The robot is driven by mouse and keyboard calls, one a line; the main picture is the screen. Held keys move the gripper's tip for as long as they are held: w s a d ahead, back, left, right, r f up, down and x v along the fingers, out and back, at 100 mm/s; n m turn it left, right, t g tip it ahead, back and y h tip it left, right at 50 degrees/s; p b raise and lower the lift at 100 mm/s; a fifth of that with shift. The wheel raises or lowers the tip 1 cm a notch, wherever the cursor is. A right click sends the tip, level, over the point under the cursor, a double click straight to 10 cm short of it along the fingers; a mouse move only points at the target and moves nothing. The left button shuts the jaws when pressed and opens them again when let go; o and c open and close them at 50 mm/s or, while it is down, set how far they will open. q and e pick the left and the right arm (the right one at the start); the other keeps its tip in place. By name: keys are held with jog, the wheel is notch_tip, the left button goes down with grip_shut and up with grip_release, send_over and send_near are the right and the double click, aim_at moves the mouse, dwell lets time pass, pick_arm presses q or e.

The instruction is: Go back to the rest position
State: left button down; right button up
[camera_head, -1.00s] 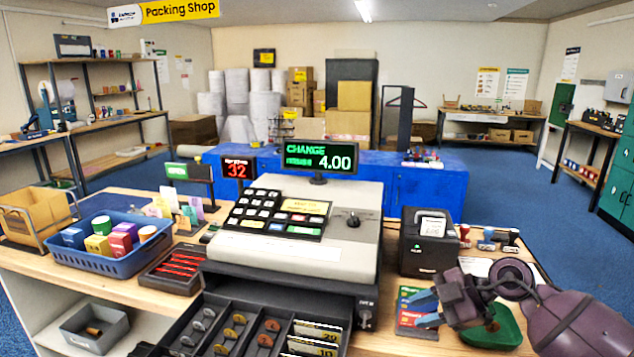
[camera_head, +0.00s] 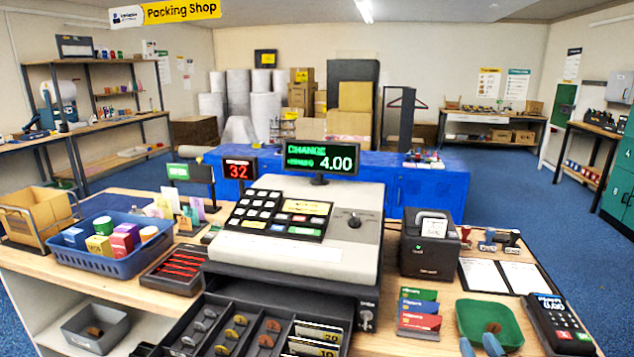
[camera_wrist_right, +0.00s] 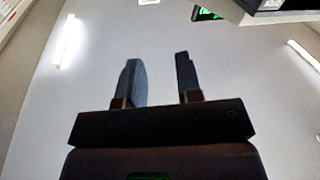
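My right gripper (camera_head: 480,346) shows only as two blue fingertips at the bottom edge of the head view, at the near side of the green tray (camera_head: 465,308). In the right wrist view its two fingers (camera_wrist_right: 160,85) stand apart with nothing between them, and the ceiling is behind them. My left gripper is not in view. The cash register (camera_head: 300,240) stands in the middle of the counter with its drawer (camera_head: 195,312) open, showing coins and notes. Its display (camera_head: 320,157) reads CHANGE 4.00.
A card terminal (camera_head: 560,322) lies right of the green tray. A card rack (camera_head: 418,320) stands left of it. A black receipt printer (camera_head: 430,250) and a clipboard (camera_head: 497,276) are behind. A blue basket (camera_head: 120,280) with small boxes is at the left.

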jog(key=s+f+m+g, duration=0.1)
jog(key=s+f+g, duration=0.4)
jog(key=s, duration=0.4)
jog(key=s+f+g+h, duration=0.1)
jog(key=s+f+g, duration=0.4)
jog(key=s, duration=0.3)
jog(key=s+f+m+g, duration=0.1)
jog(key=s+f+g, duration=0.4)
jog(key=s, duration=0.4)
jog(key=w+f+t, duration=0.7)
jog(key=f, duration=0.3)
jog(key=shift+w+d+n+t+y, duration=0.2)
jog(key=shift+d+n+t+y, duration=0.1)
jog(key=shift+n+y, duration=0.1)
